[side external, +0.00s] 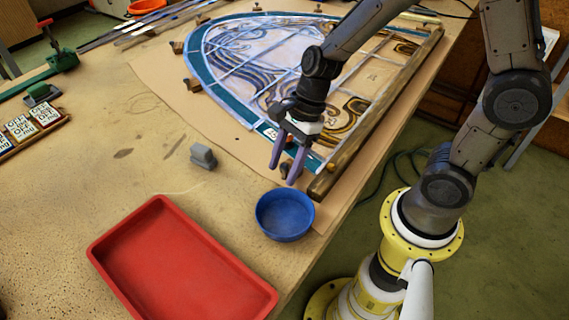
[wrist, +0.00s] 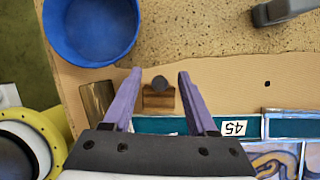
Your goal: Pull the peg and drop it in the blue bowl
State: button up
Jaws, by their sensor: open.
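My gripper (side external: 283,173) is open, its purple fingers pointing down at the near corner of the leaded panel. In the side view, the peg is partly hidden by the fingers. The blue bowl (side external: 285,216) stands just in front of the gripper on the bench and looks empty. It also shows at the upper left of the wrist view (wrist: 92,28).
A wooden bar (side external: 375,118) runs along the panel's (side external: 235,97) right side. A grey block (side external: 203,156) sits left of the gripper. A red tray (side external: 180,262) lies in front. Several wooden blocks line the panel's edge. A small dark hole (wrist: 267,84) shows in the board.

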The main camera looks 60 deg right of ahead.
aim_at(284, 165)
grip_shut()
jog(key=c, duration=0.7)
grip_release()
grip_shut()
jog(key=shift+r, duration=0.4)
jog(key=shift+r, duration=0.35)
jog(key=shift+r, duration=0.35)
jog(key=shift+r, duration=0.35)
jog(key=shift+r, duration=0.4)
